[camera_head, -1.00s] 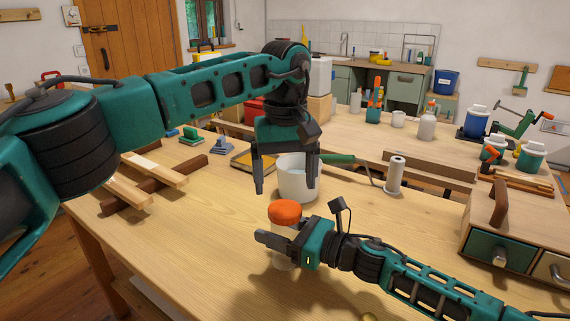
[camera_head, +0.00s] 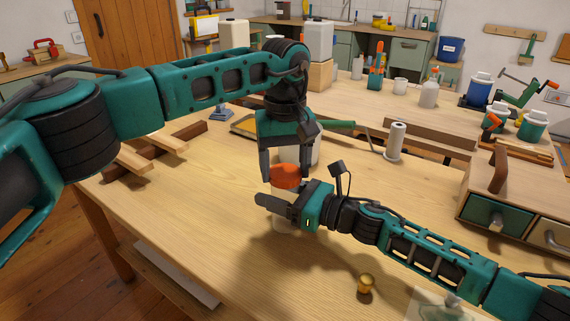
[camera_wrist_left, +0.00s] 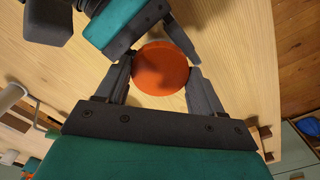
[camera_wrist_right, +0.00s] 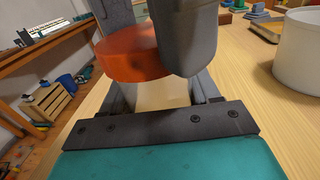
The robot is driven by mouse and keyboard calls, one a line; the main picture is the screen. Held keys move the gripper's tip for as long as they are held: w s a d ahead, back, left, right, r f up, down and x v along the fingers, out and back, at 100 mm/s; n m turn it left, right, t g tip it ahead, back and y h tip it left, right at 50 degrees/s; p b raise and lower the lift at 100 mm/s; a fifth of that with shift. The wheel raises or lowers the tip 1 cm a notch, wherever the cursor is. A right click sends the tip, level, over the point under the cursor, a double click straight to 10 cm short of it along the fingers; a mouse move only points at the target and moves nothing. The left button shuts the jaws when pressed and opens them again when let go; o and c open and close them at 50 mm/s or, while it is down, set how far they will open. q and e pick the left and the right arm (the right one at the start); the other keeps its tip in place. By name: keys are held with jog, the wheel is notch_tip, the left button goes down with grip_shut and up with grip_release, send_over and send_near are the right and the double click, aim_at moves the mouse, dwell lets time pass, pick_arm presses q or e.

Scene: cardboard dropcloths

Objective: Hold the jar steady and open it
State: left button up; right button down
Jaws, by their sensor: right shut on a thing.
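The jar (camera_head: 281,219) stands upright on the wooden table, with a pale body and an orange lid (camera_head: 286,176). My right gripper (camera_head: 284,209) is shut on the jar body from the right, below the lid. My left gripper (camera_head: 285,172) points down from above, with one finger on each side of the lid. In the left wrist view the round lid (camera_wrist_left: 160,68) lies between the open fingertips; whether they touch it is hard to tell. In the right wrist view the lid (camera_wrist_right: 130,54) sits above my right fingers, partly hidden by a dark finger.
A white pot (camera_head: 313,152) stands just behind the jar. A small brass knob-like object (camera_head: 366,284) lies at the front. A drawer box (camera_head: 484,190) is at the right, and a paper-roll-like white cylinder (camera_head: 395,142) stands behind. Wood strips (camera_head: 150,150) lie at the left.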

pick_arm(q)
jog(key=c, duration=0.6)
jog(key=n, duration=0.3)
jog(key=shift+n, duration=0.3)
jog(key=n, duration=1.4)
jog(key=shift+r, duration=0.1)
jog(key=n, duration=1.4)
jog(key=shift+n, duration=0.4)
jog(key=n, duration=0.3)
jog(key=shift+n, duration=0.3)
